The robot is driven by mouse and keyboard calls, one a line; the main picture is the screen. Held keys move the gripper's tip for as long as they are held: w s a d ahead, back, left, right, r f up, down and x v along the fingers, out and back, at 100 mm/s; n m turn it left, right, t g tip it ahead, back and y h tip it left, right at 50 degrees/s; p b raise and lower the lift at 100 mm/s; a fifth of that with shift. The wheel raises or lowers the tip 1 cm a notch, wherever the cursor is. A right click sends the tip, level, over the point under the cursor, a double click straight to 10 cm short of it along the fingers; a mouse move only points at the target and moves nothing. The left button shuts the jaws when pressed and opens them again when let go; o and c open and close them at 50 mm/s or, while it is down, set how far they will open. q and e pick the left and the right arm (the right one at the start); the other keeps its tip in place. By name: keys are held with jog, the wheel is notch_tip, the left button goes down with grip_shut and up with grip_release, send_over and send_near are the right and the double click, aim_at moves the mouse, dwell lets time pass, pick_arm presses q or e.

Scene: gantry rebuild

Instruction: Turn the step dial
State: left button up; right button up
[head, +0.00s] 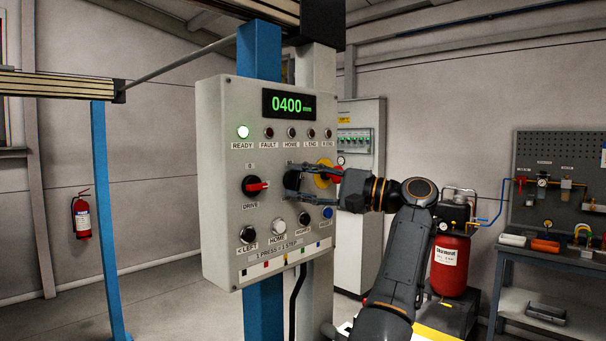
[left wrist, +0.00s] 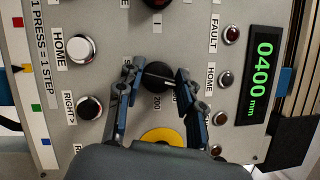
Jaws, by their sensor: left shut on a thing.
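The step dial (left wrist: 158,84) is a round black knob on the grey control panel (head: 218,120); it also shows in the head view (head: 291,181), right of the drive switch. My left gripper (left wrist: 157,76) has its two fingers on either side of the dial and is shut on it; in the head view the gripper (head: 289,178) reaches it from the right. A number 200 is printed beside the dial; other scale marks and the pointer are partly hidden by the fingers. My right gripper is not in view.
A green display (head: 288,104) reads 0400 mm. The red-handled DRIVE switch (head: 256,186), the white HOME button (head: 278,226) and a yellow-ringed red button (head: 325,173) sit close around the dial. A red tank (head: 450,262) stands behind my arm.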

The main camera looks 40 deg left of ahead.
pick_arm(q)
jog(key=shift+n+h+p, duration=0.6)
jog(key=shift+n+p, duration=0.15)
jog(key=shift+n, duration=0.75)
jog(key=o, duration=1.2)
jog(key=shift+c, duration=0.2)
jog(key=v, duration=0.7)
jog(key=shift+d, duration=0.15)
jog(key=shift+w, duration=0.1)
